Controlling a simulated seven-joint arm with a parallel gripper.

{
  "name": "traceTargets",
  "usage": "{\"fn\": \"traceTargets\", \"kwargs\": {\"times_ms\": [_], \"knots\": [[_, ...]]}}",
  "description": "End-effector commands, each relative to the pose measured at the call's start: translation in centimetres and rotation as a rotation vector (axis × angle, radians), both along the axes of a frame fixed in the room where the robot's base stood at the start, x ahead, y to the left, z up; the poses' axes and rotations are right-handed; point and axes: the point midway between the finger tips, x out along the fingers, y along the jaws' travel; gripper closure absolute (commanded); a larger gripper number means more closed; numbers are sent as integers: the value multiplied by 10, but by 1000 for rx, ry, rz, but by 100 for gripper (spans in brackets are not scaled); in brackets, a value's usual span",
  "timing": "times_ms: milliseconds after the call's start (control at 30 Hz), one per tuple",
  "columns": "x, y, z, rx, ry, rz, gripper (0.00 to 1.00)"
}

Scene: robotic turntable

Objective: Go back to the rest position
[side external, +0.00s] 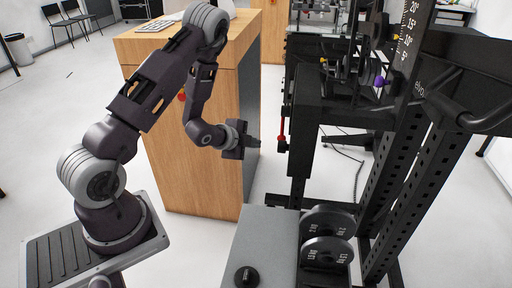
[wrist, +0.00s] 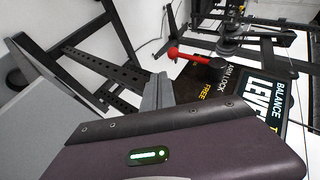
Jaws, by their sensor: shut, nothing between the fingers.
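My gripper (side external: 254,142) is in mid-air between the wooden cabinet (side external: 190,110) and the black machine (side external: 315,110), its fingers aimed at the machine. It is shut and empty, and it appears apart from the red-handled lever (side external: 281,128) on the machine's near side. In the wrist view my grey fingertips (wrist: 158,92) are together, and the red lever (wrist: 190,57) shows just beyond them with its dark end to the right. A black panel (wrist: 262,95) with "BALANCE", "LEVEL" and "ARM LOCK" lettering is partly hidden behind my gripper's body.
A black perforated upright (side external: 398,190) stands at the right. Open floor (side external: 190,235) lies in front of the cabinet.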

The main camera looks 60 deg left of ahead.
Motion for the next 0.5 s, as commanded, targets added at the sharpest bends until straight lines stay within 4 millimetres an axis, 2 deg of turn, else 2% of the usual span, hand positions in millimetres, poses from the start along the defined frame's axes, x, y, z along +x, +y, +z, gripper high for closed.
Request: {"fn": "traceTargets", "kwargs": {"times_ms": [67, 167, 200, 267, 300, 367, 467, 500], "knots": [[6, -3, 21, -27, -5, 34, 100], [10, -17, 73, -127, 0, 141, 100], [6, -27, 98, -185, 6, 193, 100], [-7, -45, 132, -277, 20, 271, 100], [-20, -59, 154, -339, 31, 321, 100], [-44, -81, 183, -434, 50, 388, 100], [-100, -122, 222, -587, 99, 489, 100], [-126, -137, 233, -642, 123, 524, 100]]}}
